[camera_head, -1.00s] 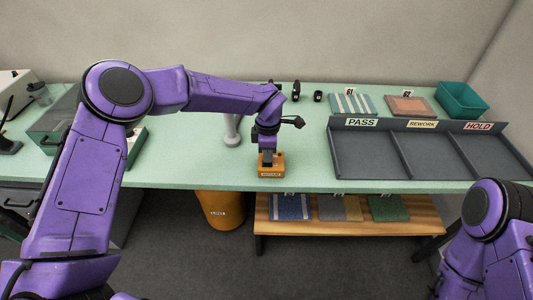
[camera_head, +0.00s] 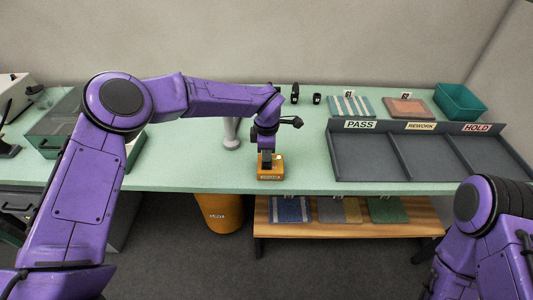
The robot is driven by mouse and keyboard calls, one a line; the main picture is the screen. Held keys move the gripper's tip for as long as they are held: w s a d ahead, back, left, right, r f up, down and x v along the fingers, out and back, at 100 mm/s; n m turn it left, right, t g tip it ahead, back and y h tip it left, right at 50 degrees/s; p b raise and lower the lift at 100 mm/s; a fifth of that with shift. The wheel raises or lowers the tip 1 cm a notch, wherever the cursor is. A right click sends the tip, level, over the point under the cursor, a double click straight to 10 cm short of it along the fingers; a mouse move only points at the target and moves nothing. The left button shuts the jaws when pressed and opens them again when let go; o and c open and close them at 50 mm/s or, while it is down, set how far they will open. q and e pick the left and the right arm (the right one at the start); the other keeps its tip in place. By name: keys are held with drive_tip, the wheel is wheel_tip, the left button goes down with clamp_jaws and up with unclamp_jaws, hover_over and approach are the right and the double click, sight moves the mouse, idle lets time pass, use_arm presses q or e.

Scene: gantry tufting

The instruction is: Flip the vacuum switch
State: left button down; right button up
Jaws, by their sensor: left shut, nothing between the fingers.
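The vacuum switch box (camera_head: 270,177) is a small orange block with a label on its front, near the front edge of the green table. My left gripper (camera_head: 266,162) points down onto the top of this box, shut with nothing in it. Its fingers are at or just above the box top; I cannot tell whether they touch. A small pale spot shows on the box top, right of the fingers. The switch's lever is too small to make out. My right arm shows at the lower right, and its gripper is out of view.
A grey sorting tray (camera_head: 345,164) marked PASS, REWORK and HOLD stands to the right. Tufted samples (camera_head: 351,106) and a teal bin (camera_head: 461,101) lie behind it. A grey post (camera_head: 232,138) stands left of the box. An orange bin (camera_head: 219,213) is below the table.

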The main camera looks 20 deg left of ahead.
use_arm(q)
wheel_tip(320, 180, up, 4)
drive_tip(key=p, duration=0.4)
drive_tip(key=shift+s+r, duration=0.15)
drive_tip(key=shift+r, duration=0.05)
wheel_tip(320, 180, up, 3)
drive_tip(key=b, duration=0.3)
wheel_tip(320, 180, up, 6)
drive_tip(key=b, duration=0.1)
hover_over(266, 164)
drive_tip(key=s, duration=0.1)
drive_tip(key=shift+d+r, duration=0.2)
